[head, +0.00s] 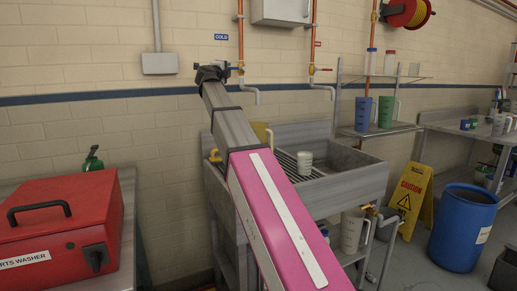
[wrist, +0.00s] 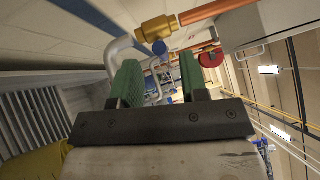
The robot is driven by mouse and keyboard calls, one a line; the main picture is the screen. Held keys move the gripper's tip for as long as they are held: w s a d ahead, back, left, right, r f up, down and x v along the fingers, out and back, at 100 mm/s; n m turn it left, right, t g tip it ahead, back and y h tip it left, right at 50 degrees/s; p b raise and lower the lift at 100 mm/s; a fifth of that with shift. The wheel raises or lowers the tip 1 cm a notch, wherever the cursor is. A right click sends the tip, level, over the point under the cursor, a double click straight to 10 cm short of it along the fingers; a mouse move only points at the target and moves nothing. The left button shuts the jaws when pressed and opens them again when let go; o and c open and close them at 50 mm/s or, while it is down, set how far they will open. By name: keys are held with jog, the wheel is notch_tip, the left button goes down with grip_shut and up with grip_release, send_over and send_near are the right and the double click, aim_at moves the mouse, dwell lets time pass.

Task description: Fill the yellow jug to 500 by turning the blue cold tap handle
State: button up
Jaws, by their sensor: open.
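My gripper (head: 211,73) is raised at the wall by the cold pipe, below the blue COLD sign (head: 221,37). In the wrist view its two green-padded fingers (wrist: 160,80) are apart with nothing between them. A brass valve (wrist: 157,30) with a small blue part (wrist: 160,48), likely the cold tap handle, shows just beyond the fingertips; I see no contact. The grey cold spout (head: 253,94) bends down right of my gripper. The yellow jug (head: 262,132) stands at the sink below it, partly hidden by my arm; its level is not visible. A yellow patch also shows in the wrist view (wrist: 35,162).
The sink (head: 350,184) holds a white cup (head: 305,163). The hot tap (head: 325,70) with its red handle is to the right. A shelf (head: 385,129) carries blue and green jugs. A red parts washer (head: 62,225) is at left, a caution sign (head: 410,195) and blue drum (head: 462,228) at right.

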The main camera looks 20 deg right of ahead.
jog(key=v, duration=0.7)
dwell(0.3)
